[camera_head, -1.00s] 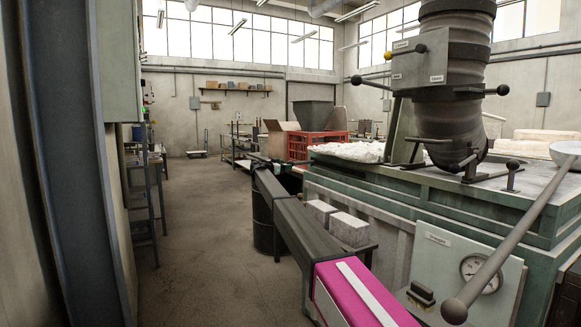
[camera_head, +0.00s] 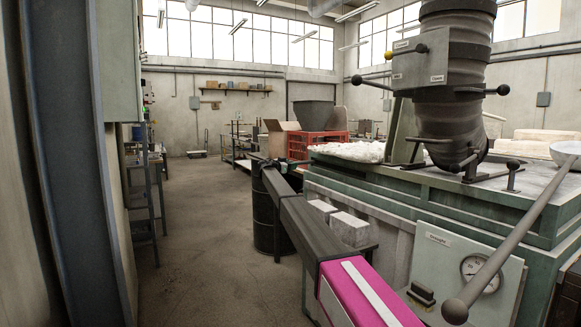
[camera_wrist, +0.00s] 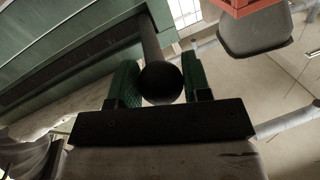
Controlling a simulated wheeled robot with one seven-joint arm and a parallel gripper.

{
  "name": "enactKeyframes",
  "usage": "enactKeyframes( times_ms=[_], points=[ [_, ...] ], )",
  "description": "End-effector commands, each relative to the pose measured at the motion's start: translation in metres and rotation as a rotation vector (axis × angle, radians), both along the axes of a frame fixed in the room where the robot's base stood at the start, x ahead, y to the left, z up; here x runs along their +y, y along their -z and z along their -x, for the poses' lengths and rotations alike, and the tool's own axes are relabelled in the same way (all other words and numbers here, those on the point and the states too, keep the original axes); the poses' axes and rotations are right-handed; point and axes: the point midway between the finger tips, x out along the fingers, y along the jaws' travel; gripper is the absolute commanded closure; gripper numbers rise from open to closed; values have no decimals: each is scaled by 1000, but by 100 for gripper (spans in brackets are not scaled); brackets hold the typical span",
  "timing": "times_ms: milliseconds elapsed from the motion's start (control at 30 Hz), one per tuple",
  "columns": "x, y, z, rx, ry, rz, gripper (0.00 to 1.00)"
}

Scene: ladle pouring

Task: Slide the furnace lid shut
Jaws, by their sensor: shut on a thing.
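The green furnace body (camera_head: 370,200) fills the right of the head view, with white lining material (camera_head: 350,151) on its top. I cannot tell the lid's edges apart from the body, so how far it is open is unclear. In the wrist view my gripper (camera_wrist: 161,72) has its green fingers on both sides of a dark round knob (camera_wrist: 161,84). The knob ends a dark bar (camera_wrist: 149,42) that runs up toward a green panelled surface (camera_wrist: 75,50). The gripper is shut on this handle.
A long rod with a ball end (camera_head: 455,310) crosses the right front. A thick dark duct (camera_head: 440,75) with knobbed levers stands over the furnace top. The floor (camera_head: 205,250) at left is clear.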

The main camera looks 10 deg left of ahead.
Motion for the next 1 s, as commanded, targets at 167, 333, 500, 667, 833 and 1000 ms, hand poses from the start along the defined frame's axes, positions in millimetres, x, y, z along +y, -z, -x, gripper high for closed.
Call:
enactKeyframes(
  times_ms=[167, 333, 500, 667, 833, 1000],
  points=[
    [-19, 2, 29, 1, 9, -1, 98],
    [-47, 2, 71, 2, 12, -2, 98],
    [-81, 3, 122, 1, 13, -2, 98],
    [-112, 2, 170, 1, 13, -2, 98],
    [-146, 2, 219, 2, 12, -2, 98],
    [-176, 2, 264, 1, 11, -1, 98]
  ],
)
